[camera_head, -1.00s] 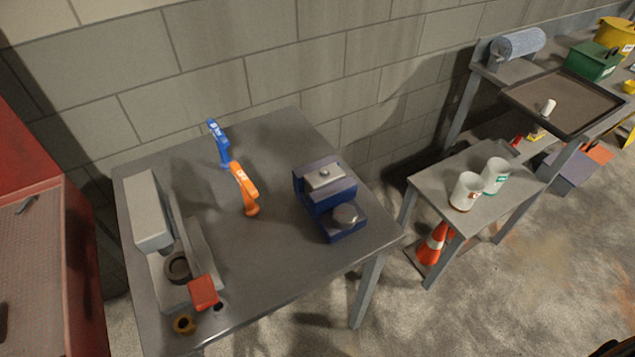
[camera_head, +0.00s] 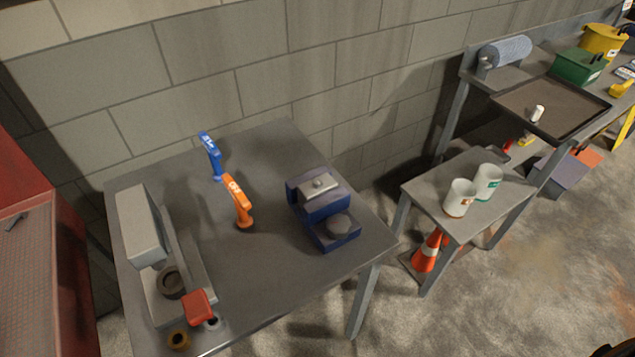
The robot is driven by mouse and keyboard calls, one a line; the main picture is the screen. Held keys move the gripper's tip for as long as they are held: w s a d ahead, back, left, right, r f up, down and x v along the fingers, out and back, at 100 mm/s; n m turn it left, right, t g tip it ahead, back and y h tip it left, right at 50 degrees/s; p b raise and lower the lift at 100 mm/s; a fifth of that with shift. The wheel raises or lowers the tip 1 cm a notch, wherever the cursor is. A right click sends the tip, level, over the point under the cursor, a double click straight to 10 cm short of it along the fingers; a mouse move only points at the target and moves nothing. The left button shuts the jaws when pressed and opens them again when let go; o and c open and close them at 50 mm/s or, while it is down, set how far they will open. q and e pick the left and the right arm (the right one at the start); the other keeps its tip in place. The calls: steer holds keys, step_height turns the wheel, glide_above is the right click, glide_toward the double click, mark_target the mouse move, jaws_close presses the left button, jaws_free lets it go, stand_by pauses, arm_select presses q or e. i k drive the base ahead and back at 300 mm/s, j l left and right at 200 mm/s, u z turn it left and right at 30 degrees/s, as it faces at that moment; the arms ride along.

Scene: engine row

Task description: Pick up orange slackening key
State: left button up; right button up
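The orange slackening key (camera_head: 238,202) stands on the grey metal table (camera_head: 262,272), near the middle of its top. It has an orange handle with white lettering and leans toward the upper left. A similar blue key (camera_head: 210,156) stands just behind it to the left. The two keys are close but look apart.
A dark blue device (camera_head: 325,208) stands right of the orange key. A grey press-like tool with a red block (camera_head: 197,306) is at the left table edge. A small table (camera_head: 430,192) with two white cups and an orange cone (camera_head: 428,252) stand to the right.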

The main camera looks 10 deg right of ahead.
mark_target(245, 222)
steer(key=k+l, duration=0.25)
steer(key=k, duration=0.25)
steer(key=k+l+u, duration=0.15)
steer(key=k+l, duration=0.15)
steer(key=k, duration=0.15)
